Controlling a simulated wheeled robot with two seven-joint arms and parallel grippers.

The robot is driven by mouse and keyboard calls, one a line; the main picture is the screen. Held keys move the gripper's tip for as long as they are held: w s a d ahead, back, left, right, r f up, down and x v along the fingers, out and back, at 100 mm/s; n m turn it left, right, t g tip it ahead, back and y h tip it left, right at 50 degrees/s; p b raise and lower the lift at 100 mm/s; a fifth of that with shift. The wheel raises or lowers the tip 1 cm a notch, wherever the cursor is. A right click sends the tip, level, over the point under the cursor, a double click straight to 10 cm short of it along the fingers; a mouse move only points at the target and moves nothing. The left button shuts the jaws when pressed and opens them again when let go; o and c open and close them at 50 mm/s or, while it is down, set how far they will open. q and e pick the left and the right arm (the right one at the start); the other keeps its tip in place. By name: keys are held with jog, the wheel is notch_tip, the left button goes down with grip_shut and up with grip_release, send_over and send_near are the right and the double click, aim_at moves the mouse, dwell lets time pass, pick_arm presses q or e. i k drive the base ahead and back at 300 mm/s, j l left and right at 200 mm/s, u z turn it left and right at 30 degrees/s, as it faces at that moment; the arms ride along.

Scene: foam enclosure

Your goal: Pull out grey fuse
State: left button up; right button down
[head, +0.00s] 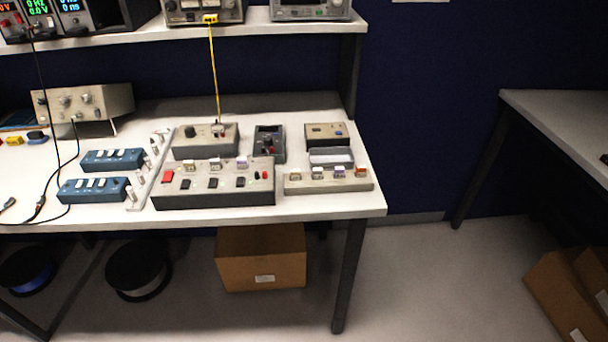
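A grey sloped panel box (225,197) stands at the front of the white bench, with a red button, dark switches and small knobs on its face. Several small fuse-like blocks stand along its back edge; the middle pale one (214,164) looks whitish or grey, between a yellowish one (189,166) and a purple-topped one (242,162). A low grey strip (328,185) to the right holds several similar blocks with coloured tops. At this size I cannot tell for sure which block is the grey fuse. Neither of my grippers is in view.
Behind stand a grey box (187,148) with a yellow cable, a dark meter (269,142) and a brown-faced box (325,133). Blue switch boxes (95,189) and black cables lie left. A shelf (120,40) hangs above.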

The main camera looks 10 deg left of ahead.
aim_at(317, 172)
jog(key=j+z, duration=0.8)
jog(key=j, duration=0.25)
jog(key=j+z, duration=0.35)
jog(key=j, duration=0.2)
jog(key=k, duration=0.05)
